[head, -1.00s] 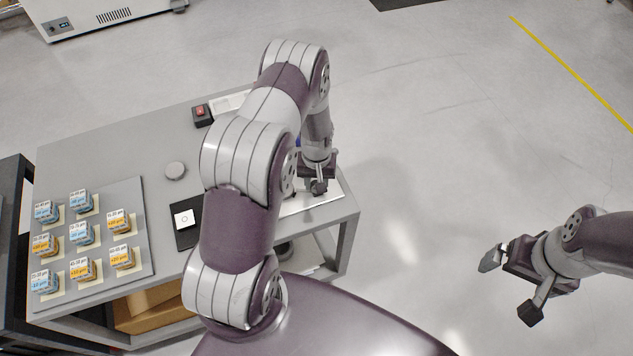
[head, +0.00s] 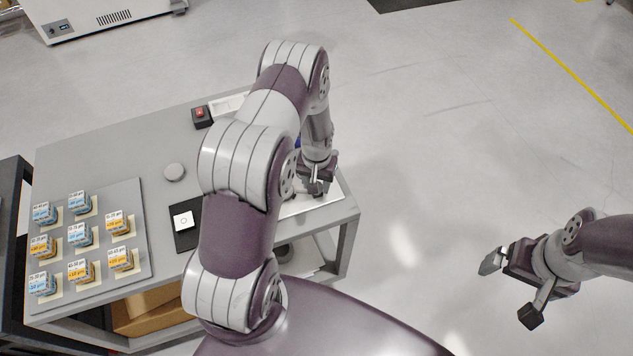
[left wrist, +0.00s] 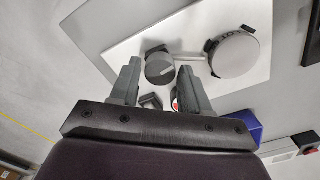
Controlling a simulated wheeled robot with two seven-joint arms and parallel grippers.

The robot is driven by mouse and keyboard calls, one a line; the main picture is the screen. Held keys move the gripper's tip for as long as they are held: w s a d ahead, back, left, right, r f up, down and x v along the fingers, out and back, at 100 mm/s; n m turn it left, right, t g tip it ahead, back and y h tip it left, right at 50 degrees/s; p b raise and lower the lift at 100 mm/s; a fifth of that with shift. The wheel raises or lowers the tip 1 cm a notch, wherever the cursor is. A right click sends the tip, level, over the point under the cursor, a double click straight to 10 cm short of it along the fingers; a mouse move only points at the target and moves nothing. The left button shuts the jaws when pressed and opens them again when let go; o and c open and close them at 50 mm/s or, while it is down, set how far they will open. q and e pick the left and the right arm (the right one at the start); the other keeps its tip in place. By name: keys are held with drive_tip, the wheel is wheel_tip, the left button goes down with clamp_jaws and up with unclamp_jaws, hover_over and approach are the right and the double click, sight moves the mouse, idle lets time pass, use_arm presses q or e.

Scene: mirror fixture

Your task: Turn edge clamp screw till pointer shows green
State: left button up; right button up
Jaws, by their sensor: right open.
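In the left wrist view, a dark round knob (left wrist: 160,69), probably the clamp screw, shows between the fingertips of my left gripper (left wrist: 159,72). The fingers stand apart on either side of it, with no clear contact. A metal bar (left wrist: 190,57) runs from beside the knob to a round grey disc with dark edge clamps (left wrist: 238,52), on a white plate (left wrist: 130,50). A small red patch (left wrist: 175,104) shows between the fingers; I cannot read a pointer. In the head view my left gripper (head: 318,184) is over the table's right end. My right gripper (head: 508,288) is open and empty.
Floor (head: 430,200) right of the table is clear.

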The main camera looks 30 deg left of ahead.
use_arm(q)
drive_tip(key=shift+o, duration=0.5)
drive_tip(key=shift+s, duration=0.1)
wheel_tip(320, 180, up, 13)
drive_tip(key=b, duration=0.2)
drive_tip(key=shift+f, duration=0.15)
